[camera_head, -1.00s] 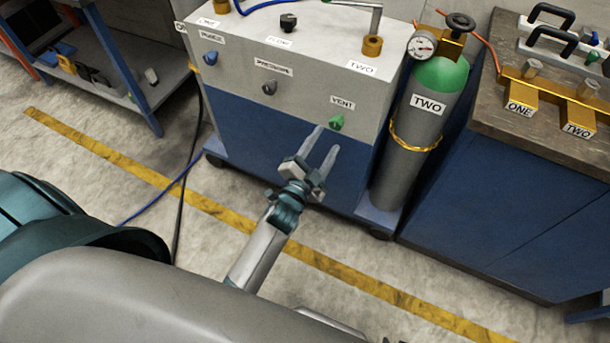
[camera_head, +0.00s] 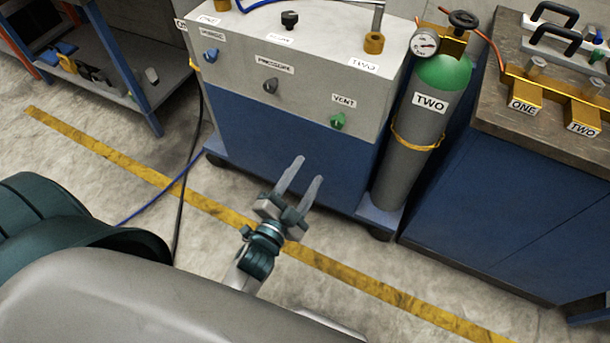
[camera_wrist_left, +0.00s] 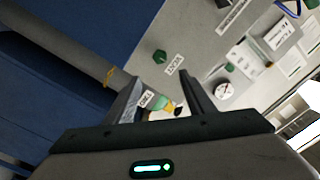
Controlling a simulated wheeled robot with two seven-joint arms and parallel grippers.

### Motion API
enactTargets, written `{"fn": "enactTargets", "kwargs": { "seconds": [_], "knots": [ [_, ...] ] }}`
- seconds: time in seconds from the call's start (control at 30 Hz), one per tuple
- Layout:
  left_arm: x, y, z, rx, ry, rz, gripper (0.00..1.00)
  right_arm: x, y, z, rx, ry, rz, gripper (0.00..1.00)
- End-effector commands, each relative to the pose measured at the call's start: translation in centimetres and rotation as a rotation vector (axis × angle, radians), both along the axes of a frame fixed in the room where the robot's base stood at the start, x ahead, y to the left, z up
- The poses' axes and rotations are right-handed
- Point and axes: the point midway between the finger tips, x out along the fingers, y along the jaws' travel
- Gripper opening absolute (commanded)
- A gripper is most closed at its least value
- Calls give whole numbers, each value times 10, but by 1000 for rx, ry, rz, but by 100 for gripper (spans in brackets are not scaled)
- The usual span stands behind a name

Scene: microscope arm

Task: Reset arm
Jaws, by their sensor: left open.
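My left gripper (camera_head: 301,179) is open and empty in the head view, in front of the lower blue face of a grey-and-blue cart (camera_head: 290,155). Its two fingers are apart and touch nothing that I can see. A green VENT knob (camera_head: 338,121) sits on the cart's grey panel above and right of the fingers. In the left wrist view, the open fingers (camera_wrist_left: 157,87) show with the VENT knob (camera_wrist_left: 159,57) beyond them and a gas cylinder (camera_wrist_left: 70,55) at the left. My right gripper is not in view.
The cylinder labelled TWO (camera_head: 411,140) stands at the cart's right, with a gauge (camera_head: 424,43) on top. A workbench (camera_head: 500,150) with blocks labelled ONE and TWO is further right. A shelf (camera_head: 130,80) stands at the left. Concrete floor (camera_head: 140,150) with a yellow line is open in front.

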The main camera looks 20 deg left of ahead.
Motion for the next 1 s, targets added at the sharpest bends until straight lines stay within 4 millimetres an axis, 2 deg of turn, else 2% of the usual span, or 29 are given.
{"fn": "enactTargets", "kwargs": {
  "seconds": [0.4,0.57,0.67,0.77,0.87,1.0],
  "knots": [
    [0,0,-1,-2,2,-1,49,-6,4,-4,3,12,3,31],
    [0,-2,-18,-33,43,-3,49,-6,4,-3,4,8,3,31],
    [-2,-5,-46,-80,111,-3,49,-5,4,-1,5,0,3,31],
    [-8,-8,-89,-150,215,1,49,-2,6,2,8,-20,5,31],
    [-22,-13,-143,-236,350,14,49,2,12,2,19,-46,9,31],
    [-56,-17,-224,-360,567,56,49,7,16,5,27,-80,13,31]
  ]
}}
